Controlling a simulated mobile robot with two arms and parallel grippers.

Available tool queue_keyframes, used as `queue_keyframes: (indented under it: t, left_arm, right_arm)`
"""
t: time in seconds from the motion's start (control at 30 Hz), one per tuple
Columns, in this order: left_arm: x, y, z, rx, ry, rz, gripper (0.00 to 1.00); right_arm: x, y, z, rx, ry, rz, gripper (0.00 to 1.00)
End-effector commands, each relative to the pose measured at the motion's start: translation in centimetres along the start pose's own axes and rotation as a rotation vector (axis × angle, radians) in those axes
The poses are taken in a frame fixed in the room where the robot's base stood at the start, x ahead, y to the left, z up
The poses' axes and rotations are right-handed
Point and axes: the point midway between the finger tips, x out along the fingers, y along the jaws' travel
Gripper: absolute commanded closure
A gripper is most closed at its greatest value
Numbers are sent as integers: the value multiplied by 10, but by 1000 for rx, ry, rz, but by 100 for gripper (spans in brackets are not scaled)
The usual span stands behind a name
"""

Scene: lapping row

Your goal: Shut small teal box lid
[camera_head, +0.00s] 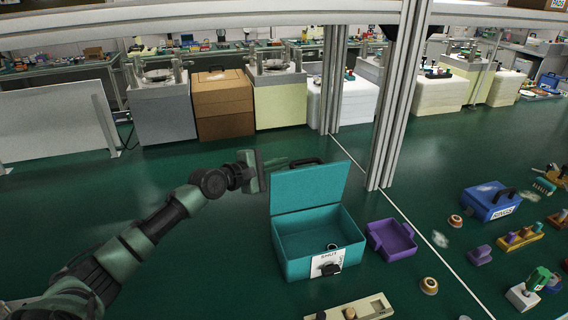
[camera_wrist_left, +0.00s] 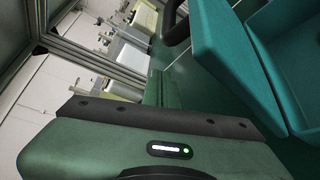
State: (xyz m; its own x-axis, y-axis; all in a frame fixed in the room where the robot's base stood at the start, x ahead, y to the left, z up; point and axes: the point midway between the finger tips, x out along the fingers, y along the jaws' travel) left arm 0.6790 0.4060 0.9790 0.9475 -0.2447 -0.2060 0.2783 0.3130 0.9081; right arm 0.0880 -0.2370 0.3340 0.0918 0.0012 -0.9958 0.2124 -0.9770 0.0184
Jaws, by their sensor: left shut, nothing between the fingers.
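The small teal box (camera_head: 316,247) stands on the green surface in the middle of the head view. Its lid (camera_head: 309,187) is raised, leaning slightly back, with a black handle at its far top edge. My left gripper (camera_head: 276,164) is shut and empty, just behind and left of the lid's upper edge. In the left wrist view the lid (camera_wrist_left: 235,60) is at the upper right; I cannot tell if the fingers touch it. My right gripper is not in view.
A purple tray (camera_head: 391,240) sits right of the box. A blue box (camera_head: 490,202) and several small parts lie further right. A beige block (camera_head: 352,309) is in front. A metal post (camera_head: 396,110) rises behind the box. The floor left of the box is clear.

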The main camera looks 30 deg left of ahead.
Motion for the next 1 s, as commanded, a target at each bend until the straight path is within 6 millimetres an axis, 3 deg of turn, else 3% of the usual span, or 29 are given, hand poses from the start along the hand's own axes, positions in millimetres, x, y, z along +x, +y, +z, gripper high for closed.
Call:
queue_keyframes:
  t: [0.03, 0.3, 1.0]
  left_arm:
    - [-5, 4, 10, 2, -2, -4, 100]
    - [-12, 1, 31, 0, -2, -2, 100]
    - [-18, -1, 41, 49, -2, 27, 100]
  right_arm:
    - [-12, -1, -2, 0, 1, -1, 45]
    - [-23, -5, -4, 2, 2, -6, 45]
    - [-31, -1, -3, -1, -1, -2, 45]
